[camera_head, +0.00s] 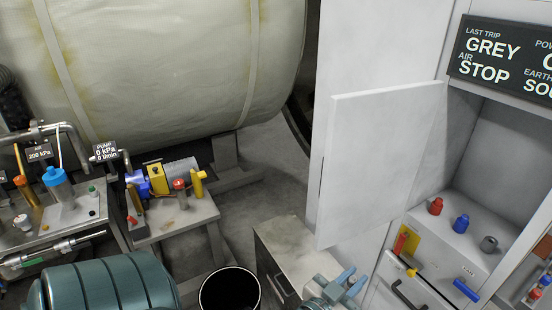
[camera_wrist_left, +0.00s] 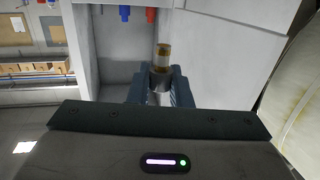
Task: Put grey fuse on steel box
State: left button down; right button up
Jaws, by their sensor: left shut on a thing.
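My left gripper (camera_head: 345,286) has blue-grey fingers and is low in the head view, beside the right edge of a box with a bare metal-looking top (camera_head: 292,243), which may be the steel box. In the left wrist view the gripper (camera_wrist_left: 161,92) is shut on a small upright cylinder, a fuse (camera_wrist_left: 163,60) with a pale grey body and brownish end bands. Its lower part is between the fingers. The fuse cannot be made out in the head view. My right gripper is not in view.
An open white cabinet door (camera_head: 375,160) hangs above the gripper. A black bin (camera_head: 230,290) stands left of the box. The box top looks clear.

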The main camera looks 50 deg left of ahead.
aim_at(288, 247)
jog(key=i+l+u, duration=0.1)
jog(key=u, duration=0.3)
jog(key=i+l+u, duration=0.15)
jog(key=u, duration=0.2)
jog(key=i+l+u, duration=0.1)
jog(key=u, duration=0.3)
jog(key=l, duration=0.1)
